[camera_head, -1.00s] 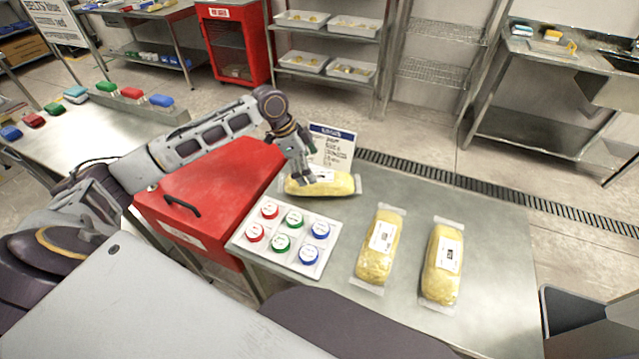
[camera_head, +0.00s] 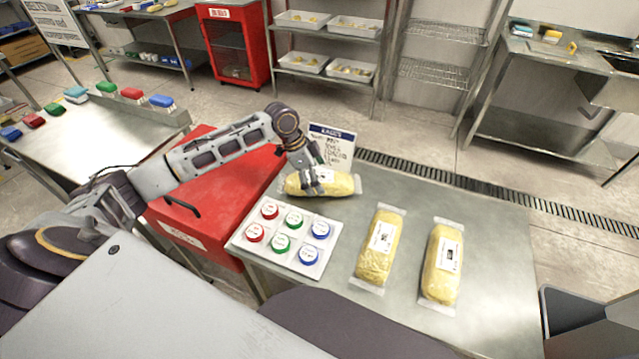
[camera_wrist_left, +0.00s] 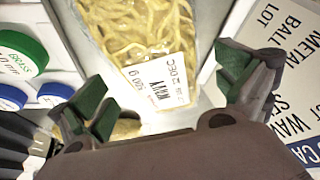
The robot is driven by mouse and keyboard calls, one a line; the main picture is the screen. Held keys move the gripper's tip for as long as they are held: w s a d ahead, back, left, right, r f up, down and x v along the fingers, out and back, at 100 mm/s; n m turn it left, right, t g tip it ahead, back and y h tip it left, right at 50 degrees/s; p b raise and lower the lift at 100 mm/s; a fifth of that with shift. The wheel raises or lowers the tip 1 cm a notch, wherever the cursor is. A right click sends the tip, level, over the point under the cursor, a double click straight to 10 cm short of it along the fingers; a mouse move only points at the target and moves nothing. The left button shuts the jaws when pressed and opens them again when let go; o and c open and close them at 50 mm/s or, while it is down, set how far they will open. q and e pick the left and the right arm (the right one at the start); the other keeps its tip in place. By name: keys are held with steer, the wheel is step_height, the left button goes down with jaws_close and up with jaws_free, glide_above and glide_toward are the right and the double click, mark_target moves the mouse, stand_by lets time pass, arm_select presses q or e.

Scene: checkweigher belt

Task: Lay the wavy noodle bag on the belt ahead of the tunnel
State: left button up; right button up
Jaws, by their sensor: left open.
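A clear bag of yellow noodles, the wavy noodle bag (camera_head: 337,184), lies across the far left of the steel table. Its white label in the left wrist view (camera_wrist_left: 158,80) reads WAVY. My left gripper (camera_head: 316,184) is directly over this bag. In the left wrist view the open left gripper (camera_wrist_left: 168,95) has one green-padded finger on each side of the label end. I cannot tell whether the fingers touch the bag. Two more noodle bags lie to the right, a middle one (camera_head: 379,250) and a right one (camera_head: 442,262). No belt or tunnel is recognisable.
A white tray (camera_head: 326,262) of red, green and blue round caps sits left of the bags. A printed sign (camera_head: 333,146) stands behind the wavy bag. A red box (camera_head: 190,205) is beside the table. The table's right part (camera_head: 495,240) is clear.

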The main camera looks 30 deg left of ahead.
mark_target(319, 176)
arm_select(q)
steer(key=shift+x, duration=1.25)
steer(key=shift+w, duration=0.1)
steer(key=c, duration=1.5)
steer(key=shift+r, duration=0.1)
steer(key=shift+c, duration=0.2)
steer(key=shift+r, duration=0.1)
steer(key=shift+r, duration=4.9)
